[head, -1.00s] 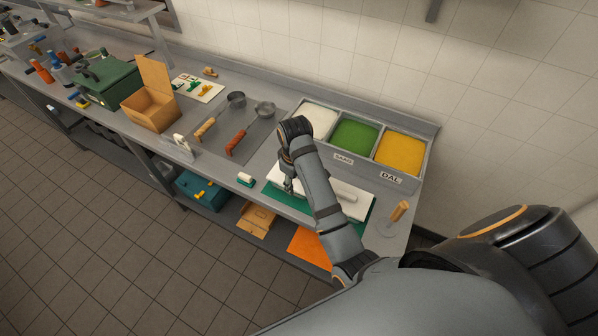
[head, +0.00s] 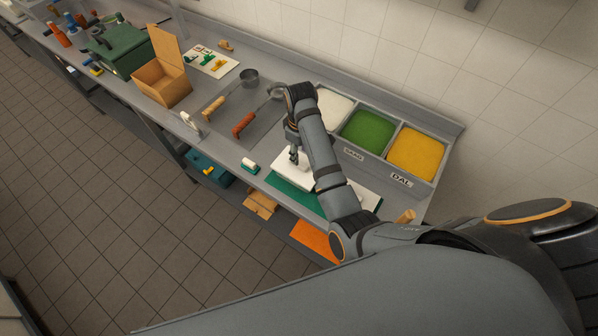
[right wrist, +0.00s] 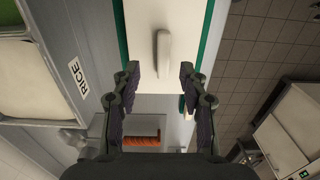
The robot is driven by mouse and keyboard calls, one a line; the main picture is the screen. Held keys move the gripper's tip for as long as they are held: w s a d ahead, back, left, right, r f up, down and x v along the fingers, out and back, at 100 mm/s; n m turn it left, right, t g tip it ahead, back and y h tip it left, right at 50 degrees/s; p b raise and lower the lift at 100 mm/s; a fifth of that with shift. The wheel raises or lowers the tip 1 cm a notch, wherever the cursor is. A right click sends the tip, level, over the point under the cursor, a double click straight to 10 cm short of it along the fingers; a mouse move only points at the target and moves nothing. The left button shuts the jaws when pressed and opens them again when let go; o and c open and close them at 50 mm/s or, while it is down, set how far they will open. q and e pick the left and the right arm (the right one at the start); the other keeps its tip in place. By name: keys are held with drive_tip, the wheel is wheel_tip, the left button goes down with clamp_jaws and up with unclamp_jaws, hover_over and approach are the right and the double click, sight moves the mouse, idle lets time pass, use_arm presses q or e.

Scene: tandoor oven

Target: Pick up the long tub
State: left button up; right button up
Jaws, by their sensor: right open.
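The long tub appears as a long white flat-topped piece (head: 286,175) with a raised white grip (right wrist: 164,54) on top. It lies over a green mat (head: 299,197) near the counter's front edge. My right gripper (head: 297,158) is over its left part in the head view, and my forearm hides much of its middle. In the right wrist view my right gripper (right wrist: 160,75) is open, with one finger on each side of the raised grip's near end. Nothing is held. Whether the fingertips touch the white top, I cannot tell. My left gripper is out of view.
Bins of white, green (head: 368,132) and yellow (head: 416,153) food line the back. Two ladles, one with an orange handle (head: 243,124), lie to the left. A small green-and-white item (head: 250,165) sits at the front edge. A wooden-handled tool (head: 405,216) stands right.

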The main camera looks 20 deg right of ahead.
sight(299, 171)
drive_tip(key=f, duration=0.5)
drive_tip(key=shift+a, duration=0.3)
clamp_jaws()
